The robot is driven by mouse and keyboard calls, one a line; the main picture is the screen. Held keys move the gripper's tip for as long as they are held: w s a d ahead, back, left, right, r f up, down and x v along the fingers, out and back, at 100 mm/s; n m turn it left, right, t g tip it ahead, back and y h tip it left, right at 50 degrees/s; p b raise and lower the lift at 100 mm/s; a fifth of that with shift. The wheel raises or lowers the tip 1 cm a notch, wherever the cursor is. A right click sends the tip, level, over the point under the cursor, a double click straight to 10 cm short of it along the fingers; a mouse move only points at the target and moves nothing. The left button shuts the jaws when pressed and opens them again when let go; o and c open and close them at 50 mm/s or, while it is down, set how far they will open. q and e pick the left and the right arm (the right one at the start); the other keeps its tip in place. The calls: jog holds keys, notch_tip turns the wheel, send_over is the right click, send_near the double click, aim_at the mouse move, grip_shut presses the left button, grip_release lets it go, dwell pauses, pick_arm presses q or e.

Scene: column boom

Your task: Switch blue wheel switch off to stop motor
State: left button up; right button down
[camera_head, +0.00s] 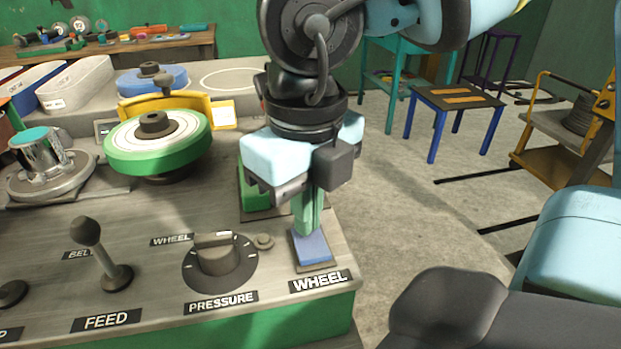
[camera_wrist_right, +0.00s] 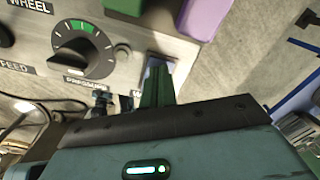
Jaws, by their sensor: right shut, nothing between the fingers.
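The blue wheel switch (camera_head: 310,245) is a small blue rocker at the front right corner of the grey panel, just above the "WHEEL" label (camera_head: 320,281). My right gripper (camera_head: 308,232) points down at it, its green fingers shut and empty, with the tips at the switch's far end. I cannot tell whether they touch it. In the right wrist view the shut fingers (camera_wrist_right: 157,90) cover most of the switch, which shows as a thin blue strip near their tips. The green wheel (camera_head: 150,160) stands further back on the bench. My left gripper is not in view.
Left of the switch are the pressure knob (camera_head: 217,258) and the feed lever (camera_head: 100,255). A green block (camera_head: 256,198) sits behind the gripper. Open floor lies right of the bench, with a blue-legged stool (camera_head: 455,105) and a yellow cart (camera_head: 565,140).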

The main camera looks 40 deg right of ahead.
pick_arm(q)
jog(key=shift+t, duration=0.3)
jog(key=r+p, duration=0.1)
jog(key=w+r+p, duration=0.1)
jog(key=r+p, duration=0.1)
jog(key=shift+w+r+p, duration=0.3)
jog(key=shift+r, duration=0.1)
pick_arm(e)
notch_tip(320, 180, up, 7)
jog(key=shift+f, duration=0.15)
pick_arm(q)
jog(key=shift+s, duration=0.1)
